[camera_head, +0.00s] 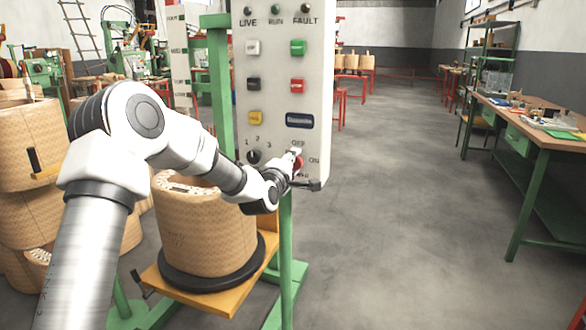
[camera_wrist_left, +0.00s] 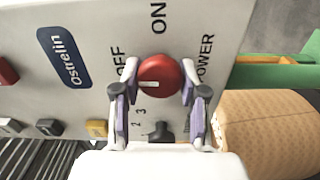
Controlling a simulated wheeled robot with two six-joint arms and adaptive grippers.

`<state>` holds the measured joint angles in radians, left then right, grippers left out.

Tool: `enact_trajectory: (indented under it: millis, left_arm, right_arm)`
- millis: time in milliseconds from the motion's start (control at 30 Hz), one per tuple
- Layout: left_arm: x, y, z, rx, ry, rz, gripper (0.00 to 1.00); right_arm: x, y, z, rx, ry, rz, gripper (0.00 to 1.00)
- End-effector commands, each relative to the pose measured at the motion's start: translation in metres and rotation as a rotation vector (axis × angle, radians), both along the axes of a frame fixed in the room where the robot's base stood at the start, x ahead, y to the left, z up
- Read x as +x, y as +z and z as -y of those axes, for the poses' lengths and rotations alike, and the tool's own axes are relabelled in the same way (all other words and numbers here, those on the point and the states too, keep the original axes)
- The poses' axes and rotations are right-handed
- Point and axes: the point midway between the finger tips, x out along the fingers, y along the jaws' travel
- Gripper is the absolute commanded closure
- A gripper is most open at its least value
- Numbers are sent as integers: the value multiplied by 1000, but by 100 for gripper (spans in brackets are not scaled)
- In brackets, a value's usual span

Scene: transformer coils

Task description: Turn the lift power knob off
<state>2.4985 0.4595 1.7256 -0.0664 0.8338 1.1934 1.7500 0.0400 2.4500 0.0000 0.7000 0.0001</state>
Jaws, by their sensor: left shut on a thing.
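The red power knob (camera_wrist_left: 160,75) sits on the light grey control panel (camera_wrist_left: 82,105), with OFF, ON and POWER labels around it. A short white mark on the knob lies on its left half in the left wrist view, toward the OFF label (camera_wrist_left: 118,62). My left gripper (camera_wrist_left: 160,82) has one finger on each side of the knob and is shut on it. In the head view the knob (camera_head: 298,164) is partly hidden by my left gripper (camera_head: 294,162). My right gripper is not in view.
A black selector knob (camera_head: 253,157) sits left of the red knob, below several coloured buttons. A tan coil (camera_head: 203,235) stands on a wooden platform (camera_head: 222,299) under my left arm. A workbench (camera_head: 535,137) stands at the right. The floor between is clear.

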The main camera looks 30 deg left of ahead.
Motion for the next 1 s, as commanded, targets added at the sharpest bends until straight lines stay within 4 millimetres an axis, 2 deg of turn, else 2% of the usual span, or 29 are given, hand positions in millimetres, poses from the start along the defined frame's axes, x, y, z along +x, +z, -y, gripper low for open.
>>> enact_trajectory:
  millis: [300,667,700,733,767,1000]
  left_arm:
    - [0,0,0,-69,-1,17,92]
    - [0,0,0,-73,0,18,92]
    - [0,0,0,-73,0,18,51]
    - [0,0,0,-73,0,18,40]
    - [0,0,0,-73,0,18,34]
    - [0,0,0,-72,0,17,34]
  right_arm:
    - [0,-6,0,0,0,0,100]
    - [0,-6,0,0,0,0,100]
    - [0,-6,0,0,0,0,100]
    - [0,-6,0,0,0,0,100]
    - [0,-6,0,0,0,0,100]
    - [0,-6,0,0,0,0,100]
